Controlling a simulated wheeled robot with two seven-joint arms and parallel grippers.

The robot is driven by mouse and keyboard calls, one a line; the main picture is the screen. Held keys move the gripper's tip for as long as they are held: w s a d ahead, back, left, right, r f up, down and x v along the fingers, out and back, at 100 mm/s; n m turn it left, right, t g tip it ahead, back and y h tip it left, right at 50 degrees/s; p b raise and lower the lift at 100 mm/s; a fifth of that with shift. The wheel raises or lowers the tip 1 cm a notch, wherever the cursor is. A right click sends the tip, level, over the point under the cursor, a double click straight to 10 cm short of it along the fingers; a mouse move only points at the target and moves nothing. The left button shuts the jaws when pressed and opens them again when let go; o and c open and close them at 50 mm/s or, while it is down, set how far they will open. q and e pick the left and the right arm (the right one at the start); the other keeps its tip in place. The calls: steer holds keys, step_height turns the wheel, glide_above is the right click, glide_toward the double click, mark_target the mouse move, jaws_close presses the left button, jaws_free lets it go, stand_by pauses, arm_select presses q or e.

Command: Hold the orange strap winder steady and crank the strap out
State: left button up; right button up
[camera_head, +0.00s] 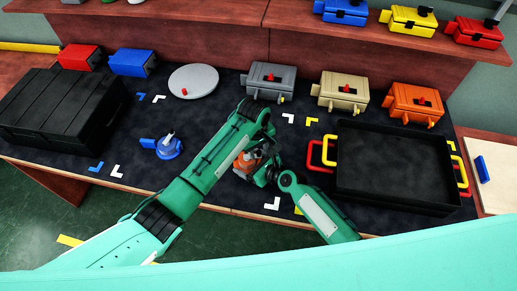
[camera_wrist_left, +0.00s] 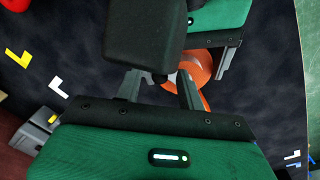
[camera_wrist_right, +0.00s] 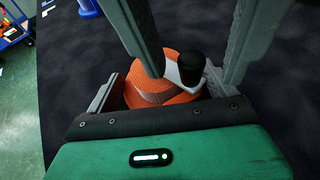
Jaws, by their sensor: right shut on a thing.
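The orange strap winder (camera_head: 243,166) is near the table's front middle, partly hidden by my arms. The right wrist view shows its orange body (camera_wrist_right: 150,78) with a brown band and a pale crank arm ending in a black knob (camera_wrist_right: 190,66). My right gripper (camera_wrist_right: 160,88) is shut on the winder's body. My left gripper (camera_wrist_left: 160,88) is open, its fingers apart; in the right wrist view they reach in from above, one on each side of the knob, with no clear contact. A dark block hides part of the winder in the left wrist view.
A blue winder-like piece (camera_head: 168,147) stands to the left, beside a black case (camera_head: 60,105). A grey turntable (camera_head: 194,80) lies behind. A black tray (camera_head: 400,190) with red and yellow handles is at right. Several coloured boxes, including an orange one (camera_head: 417,101), line the back.

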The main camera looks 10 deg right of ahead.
mark_target(256, 157)
arm_select(q)
jaws_close()
steer(key=shift+s+m, duration=0.3)
steer(key=shift+m, duration=0.5)
jaws_free()
steer(key=shift+w+n, duration=0.3)
steer(key=shift+n, duration=0.4)
step_height(256, 157, up, 12)
steer(key=w+a+f+n+g+h, duration=0.1)
steer(key=w+a+n+g+h, duration=0.1)
steer(key=w+a+n, duration=0.3)
steer(key=shift+w+a+n+g+h, duration=0.35)
steer(key=shift+w+n, duration=0.25)
steer(key=shift+n, duration=0.2)
